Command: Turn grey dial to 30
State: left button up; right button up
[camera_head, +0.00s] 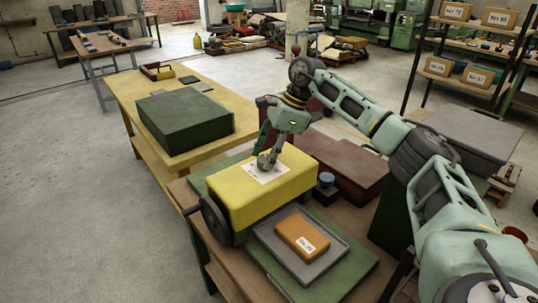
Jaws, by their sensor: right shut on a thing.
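A yellow machine box (253,205) sits on a green base plate (335,272) on a brown bench. A white dial plate with fine marks (277,173) lies on its top. The grey dial (264,164) is at the middle of that plate, partly hidden by my fingers. My right gripper (268,152) reaches down from above and is shut on the grey dial. The dial's marks are too small to read, so its setting cannot be told. My left gripper is not in view.
A dark handwheel (213,221) is on the box's left side. A grey tray (262,229) holds an orange labelled block (302,236) in front. A small blue-topped knob (326,181) stands right. A green case (186,120) lies on the yellow bench behind.

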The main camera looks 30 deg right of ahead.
jog(key=m, duration=0.1)
jog(key=m+t+h, duration=0.1)
jog(key=m, duration=0.3)
jog(key=shift+s+a+f, duration=0.1)
jog(key=shift+s+a, duration=0.1)
jog(key=shift+a, duration=0.2)
jog(key=m, duration=0.2)
jog(key=m+t+h, duration=0.1)
jog(key=m, duration=0.1)
jog(key=m+h+b, duration=0.1)
jog(key=m, duration=0.1)
jog(key=shift+a, duration=0.25)
jog(key=shift+t, duration=0.3)
jog(key=o, duration=0.8)
jog(key=shift+o, duration=1.4)
jog(key=shift+w+a+h, duration=0.1)
jog(key=shift+w+h, duration=0.1)
jog(key=shift+h, duration=0.1)
jog(key=shift+m, duration=0.3)
